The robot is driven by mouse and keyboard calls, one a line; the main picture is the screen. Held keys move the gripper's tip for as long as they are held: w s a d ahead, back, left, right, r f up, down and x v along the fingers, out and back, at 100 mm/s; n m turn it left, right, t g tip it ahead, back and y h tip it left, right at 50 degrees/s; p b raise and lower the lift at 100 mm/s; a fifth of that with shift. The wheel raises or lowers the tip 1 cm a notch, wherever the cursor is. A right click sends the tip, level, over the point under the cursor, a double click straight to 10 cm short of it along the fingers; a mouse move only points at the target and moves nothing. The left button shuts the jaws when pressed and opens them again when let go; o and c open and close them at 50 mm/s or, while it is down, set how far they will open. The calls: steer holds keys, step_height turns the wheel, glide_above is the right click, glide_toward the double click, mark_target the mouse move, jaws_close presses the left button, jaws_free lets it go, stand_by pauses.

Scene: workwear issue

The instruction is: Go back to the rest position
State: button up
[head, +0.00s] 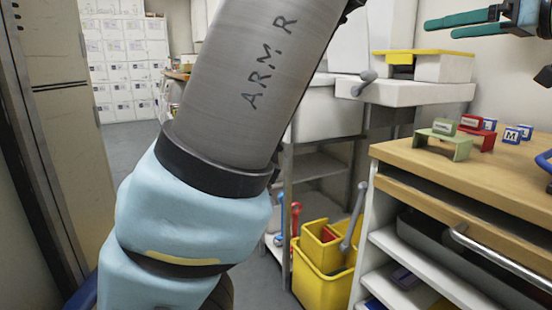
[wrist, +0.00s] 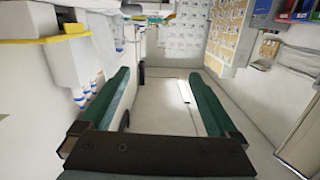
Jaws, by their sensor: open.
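My gripper (head: 441,27) shows at the upper right of the head view, its teal fingers pointing left in the air above the wooden counter. In the wrist view my gripper (wrist: 160,76) has its two teal fingers spread apart with nothing between them. Pale floor or wall surface shows beyond the gap, out of reach of the fingers. My own arm, a grey link marked "ARM R" with light blue joints, crosses the left and middle of the head view and hides part of the room.
A wooden counter (head: 500,178) at right carries small green, red and blue-white items. A white sink unit (head: 420,92) with a yellow-topped box (head: 440,67) stands behind it. A yellow mop bucket (head: 318,268) is on the floor. Grey lockers (head: 60,110) stand at left.

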steer(key=w+a+f+m+g+h, duration=0.1)
steer(key=w+a+f+m+g, duration=0.3)
steer(key=a+f, duration=0.6)
steer(key=w+a+f+m+g, duration=0.2)
steer(key=w+a+f+g, duration=0.3)
steer(key=w+a+f, duration=0.5)
steer(key=s+a+f+g+h, duration=0.2)
steer(key=s+a+f+h, duration=0.3)
steer(key=a+f, duration=0.4)
steer(key=s+a+f+g+h, duration=0.1)
steer(key=s+a+f+h, duration=0.1)
steer(key=s+a+f, duration=0.55)
step_height(320, 180, down, 11)
steer(key=g+b, duration=0.1)
steer(key=b, duration=0.7)
step_height(320, 180, up, 39)
steer(key=p, duration=3.8)
steer(key=shift+s+f, duration=0.2)
steer(key=shift+s, duration=0.05)
